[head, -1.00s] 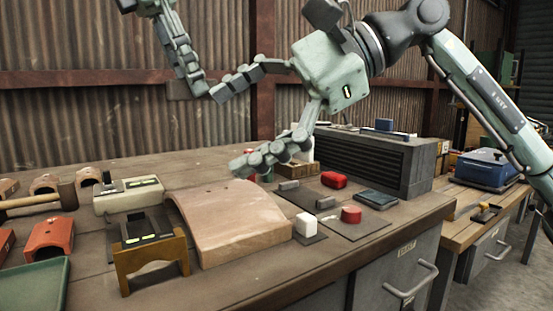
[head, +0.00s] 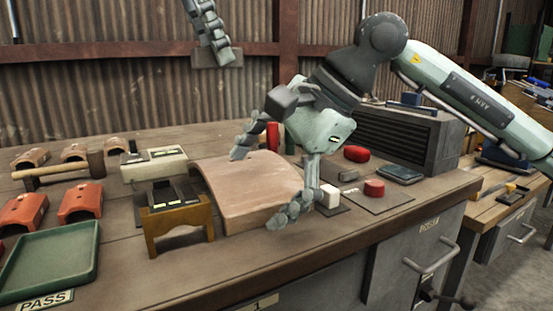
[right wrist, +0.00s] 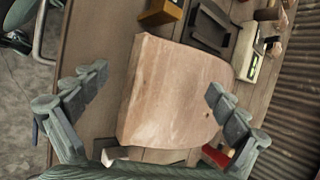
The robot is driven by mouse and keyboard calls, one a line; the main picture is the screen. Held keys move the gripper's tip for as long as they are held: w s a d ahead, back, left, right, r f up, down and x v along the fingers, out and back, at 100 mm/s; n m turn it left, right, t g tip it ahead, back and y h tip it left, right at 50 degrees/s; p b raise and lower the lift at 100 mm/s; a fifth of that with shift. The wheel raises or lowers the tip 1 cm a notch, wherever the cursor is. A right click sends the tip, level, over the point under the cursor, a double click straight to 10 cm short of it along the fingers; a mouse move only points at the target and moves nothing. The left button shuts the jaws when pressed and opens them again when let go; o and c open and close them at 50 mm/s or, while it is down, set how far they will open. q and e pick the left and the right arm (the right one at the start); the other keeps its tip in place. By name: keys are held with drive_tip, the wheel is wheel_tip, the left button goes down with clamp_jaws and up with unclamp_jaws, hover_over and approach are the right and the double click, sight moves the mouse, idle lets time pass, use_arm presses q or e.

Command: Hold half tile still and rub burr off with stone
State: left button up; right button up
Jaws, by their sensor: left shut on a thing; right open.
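The half tile (head: 245,190) is a large pale terracotta arch on the bench. It also fills the middle of the right wrist view (right wrist: 175,100). My right gripper (head: 257,188) is open above the tile, one finger near its far edge and the other near its front right corner; I cannot tell whether they touch. In the right wrist view its fingers (right wrist: 158,80) stand on either side of the tile. My left gripper (head: 213,35) is high at the back, shut on a grey-brown block (head: 217,57), apparently the stone, well clear of the tile. No burr can be made out.
A brown stand (head: 180,228) with a dark device stands close left of the tile. Small orange tiles (head: 80,202), a hammer (head: 60,172) and a green tray (head: 50,262) are further left.

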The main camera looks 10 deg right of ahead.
drive_tip(key=shift+x, duration=0.9)
drive_tip(key=shift+c, duration=0.3)
